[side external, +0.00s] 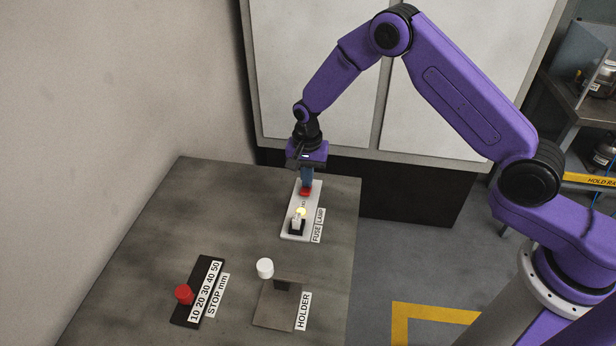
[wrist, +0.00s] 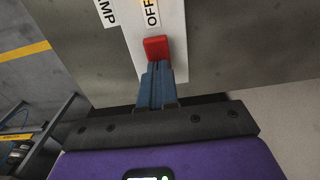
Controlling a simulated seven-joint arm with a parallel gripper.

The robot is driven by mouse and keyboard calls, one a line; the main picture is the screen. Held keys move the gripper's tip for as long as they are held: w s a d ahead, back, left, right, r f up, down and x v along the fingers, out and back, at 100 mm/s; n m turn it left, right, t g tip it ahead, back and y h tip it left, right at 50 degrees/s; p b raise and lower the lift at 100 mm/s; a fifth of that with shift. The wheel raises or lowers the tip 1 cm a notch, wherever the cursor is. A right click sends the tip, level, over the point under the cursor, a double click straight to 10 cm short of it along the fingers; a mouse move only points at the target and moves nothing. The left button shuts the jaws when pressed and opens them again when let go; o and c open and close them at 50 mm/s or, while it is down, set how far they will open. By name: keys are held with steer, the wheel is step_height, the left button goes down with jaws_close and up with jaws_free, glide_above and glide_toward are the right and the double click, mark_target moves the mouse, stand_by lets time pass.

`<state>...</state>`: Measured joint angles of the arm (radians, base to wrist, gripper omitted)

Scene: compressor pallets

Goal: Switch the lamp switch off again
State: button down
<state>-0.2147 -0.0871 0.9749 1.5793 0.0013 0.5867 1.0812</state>
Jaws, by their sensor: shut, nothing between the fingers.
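The red lamp switch (side external: 305,192) sits at the far end of a white panel (side external: 290,234) on the table. The lamp (side external: 301,211) on the panel glows yellow. In the wrist view the red switch (wrist: 156,49) stands just beyond my fingertips, with an OFF label (wrist: 152,12) beyond it. My gripper (side external: 306,184) points down over the switch, its blue fingers shut and empty. The fingertips (wrist: 157,68) are at or very close to the switch's near side; I cannot tell whether they touch. The gripper partly hides the switch in the side view.
Labels FUSE and LAMP (side external: 319,224) lie beside the panel. A dark stop scale (side external: 187,318) with a red knob (side external: 184,294) is at the front left. The table's left middle is clear.

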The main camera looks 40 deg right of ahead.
steer(key=shift+s+d+f, duration=0.1)
steer(key=shift+d+f, duration=0.2)
steer(key=shift+f, duration=0.25)
steer(key=shift+s+a, duration=0.1)
steer(key=shift+s, duration=0.05)
steer(key=shift+s+a+r, duration=0.15)
steer(key=shift+s+a, duration=0.4)
steer(key=shift+a, duration=0.25)
steer(key=shift+r, duration=0.1)
step_height(320, 180, up, 15)
steer(key=w, duration=0.1)
steer(key=shift+w+d, duration=0.25)
steer(key=shift+d, duration=0.2)
steer(key=shift+f, duration=0.2)
